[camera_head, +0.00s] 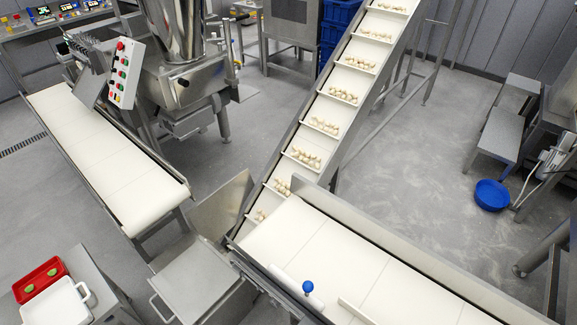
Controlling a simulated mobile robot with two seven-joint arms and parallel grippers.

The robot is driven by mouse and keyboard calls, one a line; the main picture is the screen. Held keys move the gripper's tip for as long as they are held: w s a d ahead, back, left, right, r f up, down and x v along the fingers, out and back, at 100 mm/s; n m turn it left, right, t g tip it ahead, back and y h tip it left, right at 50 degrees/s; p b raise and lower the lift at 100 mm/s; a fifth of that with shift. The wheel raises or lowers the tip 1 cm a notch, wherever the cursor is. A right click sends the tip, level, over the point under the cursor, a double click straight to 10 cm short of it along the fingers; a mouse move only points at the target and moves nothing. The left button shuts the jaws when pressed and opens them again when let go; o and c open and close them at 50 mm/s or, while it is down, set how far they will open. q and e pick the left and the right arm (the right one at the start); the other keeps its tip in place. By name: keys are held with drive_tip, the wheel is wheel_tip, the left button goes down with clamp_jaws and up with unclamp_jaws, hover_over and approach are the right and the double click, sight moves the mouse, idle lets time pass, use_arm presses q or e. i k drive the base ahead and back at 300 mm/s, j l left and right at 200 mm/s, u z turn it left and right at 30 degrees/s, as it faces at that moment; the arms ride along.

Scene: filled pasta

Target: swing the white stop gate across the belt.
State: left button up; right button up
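The white stop gate (288,277) is a narrow white bar at the near edge of the white belt (310,240) at the lower right. It lies along the side rail (258,268), not across the belt. A round blue knob (308,286) stands up near its right end. A second low white strip (357,311) lies on the belt to the right; I cannot tell what it belongs to. Neither of my grippers is in view.
An inclined flighted conveyor (330,108) with pasta pieces meets the belt's far left end. Another empty belt (110,165), a red tray (40,279) and a white tub (58,304) are at left. Blue bowl (491,195) on the right.

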sight(305, 290)
drive_tip(key=i+l+u, duration=0.1)
drive_tip(key=l+u, duration=0.25)
drive_tip(key=l, duration=0.15)
drive_tip(key=l+u, duration=0.35)
drive_tip(key=l, duration=0.15)
drive_tip(key=l+u, duration=0.35)
drive_tip(key=l, duration=0.2)
drive_tip(key=k+l+u, duration=0.15)
drive_tip(key=l+u, duration=0.2)
drive_tip(key=k+l+u, duration=0.15)
drive_tip(key=l+u, duration=0.2)
drive_tip(key=l, duration=0.25)
